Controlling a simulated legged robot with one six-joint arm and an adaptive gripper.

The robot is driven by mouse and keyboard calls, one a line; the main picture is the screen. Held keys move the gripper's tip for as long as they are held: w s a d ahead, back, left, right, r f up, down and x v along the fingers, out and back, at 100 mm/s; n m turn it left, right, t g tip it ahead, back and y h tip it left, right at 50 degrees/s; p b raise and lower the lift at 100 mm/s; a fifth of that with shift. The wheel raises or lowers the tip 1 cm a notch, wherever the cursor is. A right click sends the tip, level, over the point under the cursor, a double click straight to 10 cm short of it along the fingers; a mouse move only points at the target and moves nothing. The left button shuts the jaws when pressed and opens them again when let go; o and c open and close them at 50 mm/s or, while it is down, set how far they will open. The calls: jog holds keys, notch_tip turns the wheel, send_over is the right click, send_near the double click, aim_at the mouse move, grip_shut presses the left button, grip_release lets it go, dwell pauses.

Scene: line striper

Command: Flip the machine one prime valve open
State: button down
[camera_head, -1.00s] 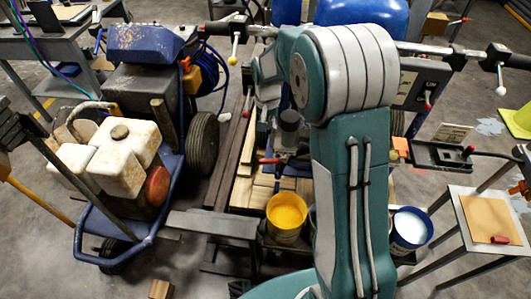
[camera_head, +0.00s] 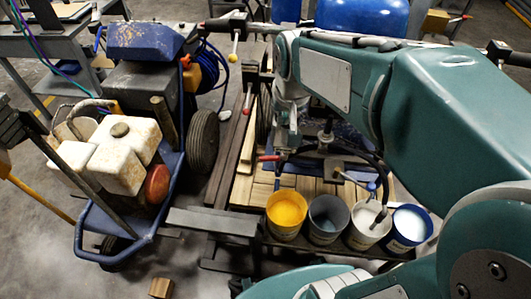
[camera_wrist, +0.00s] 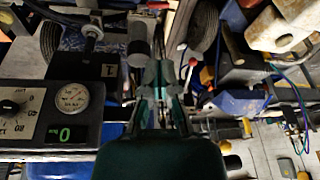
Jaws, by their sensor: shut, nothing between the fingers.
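Machine one's panel, marked 1 (camera_wrist: 108,71), shows in the wrist view with a round gauge (camera_wrist: 72,95) and a green display reading 0 (camera_wrist: 65,134). A red-tipped lever (camera_wrist: 193,62) is just right of my gripper (camera_wrist: 161,78) there. My gripper is shut and empty, its fingers pointing up the picture, apart from the panel. In the head view, my gripper (camera_head: 282,150) hangs below my wrist, close to a red handle (camera_head: 268,158). Another red-tipped lever (camera_head: 247,96) stands up and left. I cannot tell which lever is the prime valve, or whether anything touches.
Paint buckets stand in a row in front: yellow (camera_head: 287,214), grey (camera_head: 328,218), white (camera_head: 366,226) and blue-rimmed (camera_head: 409,229). A blue striping machine with a dirty white tank (camera_head: 125,150) is at left. Stacked planks (camera_head: 250,180) lie between. A hose curves behind the buckets.

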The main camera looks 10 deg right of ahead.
jog(key=s+r+t, duration=0.1)
jog(key=s+r, duration=0.1)
jog(key=s, duration=0.4)
jog(key=m+g+h, duration=0.2)
jog(key=m, duration=0.1)
send_over(266, 157)
jog(key=s+a, duration=0.2)
jog(key=a, duration=0.1)
notch_tip(266, 157, down, 22)
jog(key=shift+a, duration=0.2)
jog(key=shift+f, duration=0.1)
jog(key=x, duration=0.9)
jog(key=s+d+x, duration=0.1)
jog(key=x, duration=0.3)
jog(key=shift+f, duration=0.35)
jog(key=shift+f+h, duration=0.1)
jog(key=shift+h, duration=0.2)
